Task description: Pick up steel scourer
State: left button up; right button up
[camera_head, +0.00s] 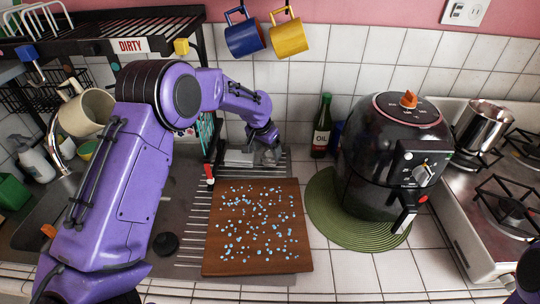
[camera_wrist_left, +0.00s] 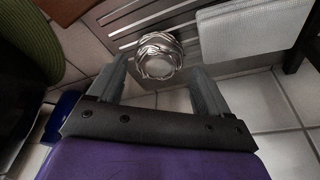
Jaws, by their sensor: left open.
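The steel scourer (camera_wrist_left: 160,55) is a round, shiny coil of metal in the left wrist view. It lies at the edge of the ribbed metal drainer (camera_wrist_left: 135,22). My left gripper (camera_wrist_left: 160,66) is open, with one finger on each side of the scourer near the fingertips; I cannot tell whether they touch it. In the head view my left gripper (camera_head: 266,152) points down near the back wall, behind the cutting board. The scourer is mostly hidden by the gripper there. My right gripper is out of view.
A pale folded cloth (camera_wrist_left: 252,32) lies close beside the scourer. The speckled cutting board (camera_head: 255,262) is in front. An oil bottle (camera_head: 321,128) and a black air fryer (camera_head: 385,165) on a green mat (camera_head: 322,208) stand to the right. The dish rack (camera_head: 110,48) is left.

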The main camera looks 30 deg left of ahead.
aim_at(269, 154)
pick_arm(q)
jog(key=x, duration=0.2)
jog(key=shift+w+d+f+p, duration=0.15)
jog(key=shift+w+f+p, duration=0.1)
jog(key=shift+f+p, duration=0.1)
jog(key=shift+w+f, duration=0.1)
jog(key=shift+f, duration=0.15)
jog(key=shift+r, duration=0.1)
jog(key=c, duration=0.6)
jog(key=shift+c, duration=0.9)
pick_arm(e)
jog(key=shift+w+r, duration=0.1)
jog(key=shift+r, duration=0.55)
